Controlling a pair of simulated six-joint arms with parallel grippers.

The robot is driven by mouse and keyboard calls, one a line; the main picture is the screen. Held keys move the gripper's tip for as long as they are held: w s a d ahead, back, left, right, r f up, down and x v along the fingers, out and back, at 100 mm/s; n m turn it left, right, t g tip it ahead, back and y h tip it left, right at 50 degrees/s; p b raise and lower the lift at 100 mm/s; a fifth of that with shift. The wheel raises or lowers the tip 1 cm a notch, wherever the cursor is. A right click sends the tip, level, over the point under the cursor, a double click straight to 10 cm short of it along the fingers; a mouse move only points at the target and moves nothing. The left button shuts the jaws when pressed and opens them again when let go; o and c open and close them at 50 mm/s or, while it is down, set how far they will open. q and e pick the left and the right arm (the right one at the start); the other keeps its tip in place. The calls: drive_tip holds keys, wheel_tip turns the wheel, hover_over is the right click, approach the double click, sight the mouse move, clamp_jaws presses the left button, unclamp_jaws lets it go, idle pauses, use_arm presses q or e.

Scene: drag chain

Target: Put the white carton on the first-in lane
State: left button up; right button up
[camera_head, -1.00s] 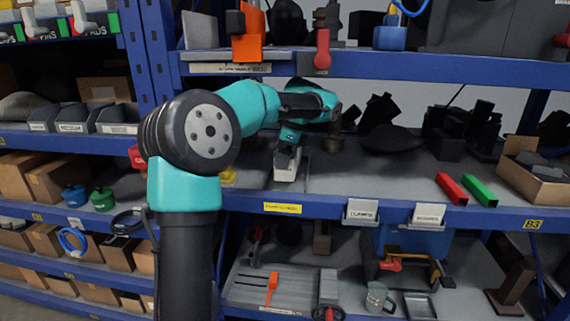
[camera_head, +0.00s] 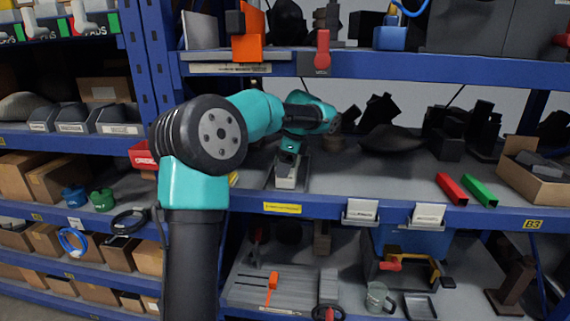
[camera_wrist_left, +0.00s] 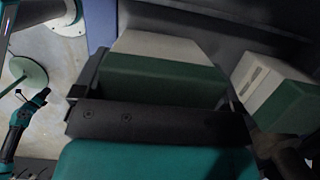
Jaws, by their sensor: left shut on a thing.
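The white carton (camera_head: 287,182) is in the jaws of my left gripper (camera_head: 289,165), at the front of the middle shelf, behind a yellow label (camera_head: 282,208). In the left wrist view the carton (camera_wrist_left: 165,46) shows a white face and a dark green face between the fingers of my left gripper (camera_wrist_left: 160,92). A dark lane (camera_head: 303,178) with low edges lies around and beneath the carton. I cannot tell whether the carton touches the lane floor. My right gripper is not in view.
A second white and green box (camera_wrist_left: 272,88) stands to the right in the left wrist view. A red bar (camera_head: 452,188) and a green bar (camera_head: 480,191) lie farther right. The upper shelf beam (camera_head: 400,68) runs above my arm.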

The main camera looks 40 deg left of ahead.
use_arm(q)
drive_tip(key=shift+f, duration=0.15)
drive_tip(key=o, duration=0.8)
drive_tip(key=shift+c, duration=0.2)
drive_tip(key=shift+w+d+r, duration=0.1)
drive_tip(key=shift+r, duration=0.45)
drive_tip(key=v, duration=0.4)
drive_tip(key=w+d, duration=0.7)
drive_tip(key=d, duration=0.3)
